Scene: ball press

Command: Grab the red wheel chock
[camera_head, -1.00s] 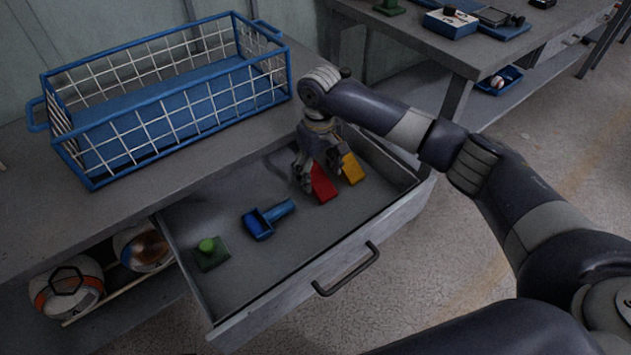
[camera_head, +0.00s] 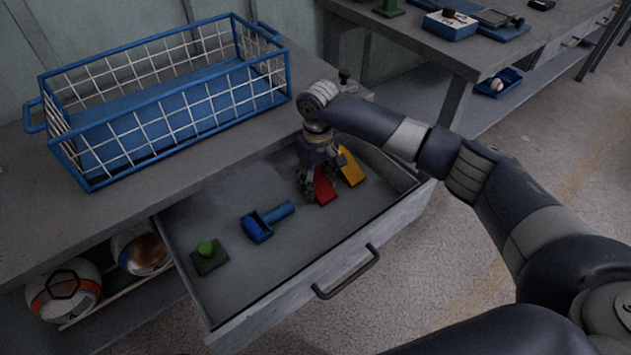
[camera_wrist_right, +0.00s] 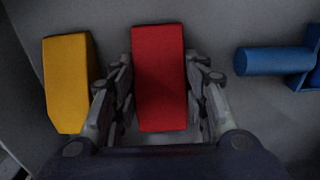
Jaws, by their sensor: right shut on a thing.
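The red wheel chock (camera_head: 324,188) lies in the open drawer (camera_head: 318,243), partly hidden under my right gripper (camera_head: 318,185). In the right wrist view the chock (camera_wrist_right: 159,78) sits between the two fingers of the right gripper (camera_wrist_right: 160,112), which are shut on its sides. The chock shows as a red wedge with its long faces along the fingers. My left gripper does not show.
A yellow wedge (camera_head: 350,168) lies close beside the red one. A blue scoop-like tool (camera_head: 268,221) and a green knobbed block (camera_head: 208,257) lie elsewhere in the drawer. A blue wire basket (camera_head: 170,100) stands on the bench above.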

